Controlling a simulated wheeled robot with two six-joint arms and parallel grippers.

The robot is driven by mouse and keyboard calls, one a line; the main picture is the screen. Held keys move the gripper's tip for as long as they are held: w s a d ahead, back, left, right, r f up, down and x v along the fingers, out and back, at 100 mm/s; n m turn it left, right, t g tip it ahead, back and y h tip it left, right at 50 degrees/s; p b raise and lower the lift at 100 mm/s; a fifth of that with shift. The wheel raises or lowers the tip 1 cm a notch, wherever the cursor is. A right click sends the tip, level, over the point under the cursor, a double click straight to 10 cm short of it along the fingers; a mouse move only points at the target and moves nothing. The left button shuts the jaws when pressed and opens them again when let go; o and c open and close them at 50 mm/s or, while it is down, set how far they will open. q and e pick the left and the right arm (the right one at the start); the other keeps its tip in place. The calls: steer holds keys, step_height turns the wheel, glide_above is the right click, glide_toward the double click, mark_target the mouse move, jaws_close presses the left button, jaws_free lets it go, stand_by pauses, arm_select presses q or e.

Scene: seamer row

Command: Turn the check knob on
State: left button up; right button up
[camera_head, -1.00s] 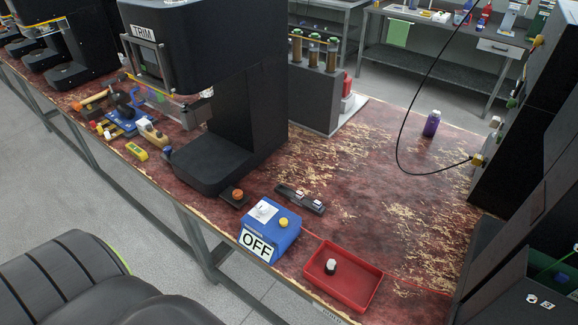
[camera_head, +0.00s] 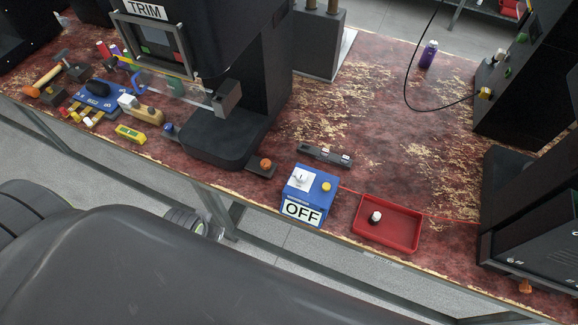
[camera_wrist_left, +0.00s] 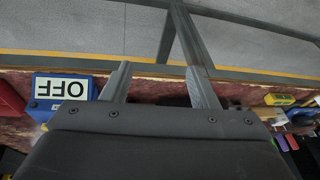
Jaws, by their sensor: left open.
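A blue box (camera_head: 322,190) with a white OFF label (camera_head: 302,211) sits near the front edge of the bench. On its sloped top are a white plate with a pale knob (camera_head: 300,178) and a yellow button (camera_head: 326,187). In the left wrist view the blue box (camera_wrist_left: 41,103) and its OFF label show upside down at the left. My left gripper (camera_wrist_left: 160,76) is open and empty, its two fingers apart over the bench edge, beside the box. In the head view my left gripper is out of frame. My right gripper is in neither view.
Tools lie farther left.

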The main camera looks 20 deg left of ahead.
arm_select(q)
step_height(320, 180, up, 8)
steer(key=w+d+n+p, duration=0.1)
steer(key=w+d+p, duration=0.1)
steer(key=w, duration=0.1)
step_height(320, 180, up, 3)
steer(key=n+g+h+b, duration=0.2)
steer(key=n+g+b, duration=0.1)
steer(key=n, duration=0.6)
glide_above(302, 174)
step_height(302, 174, down, 14)
steer(key=shift+s+f+p, duration=0.1)
steer(key=shift+f+p, duration=0.15)
steer(key=shift+p, duration=0.4)
steer(key=c, duration=1)
steer(key=shift+o, duration=0.2)
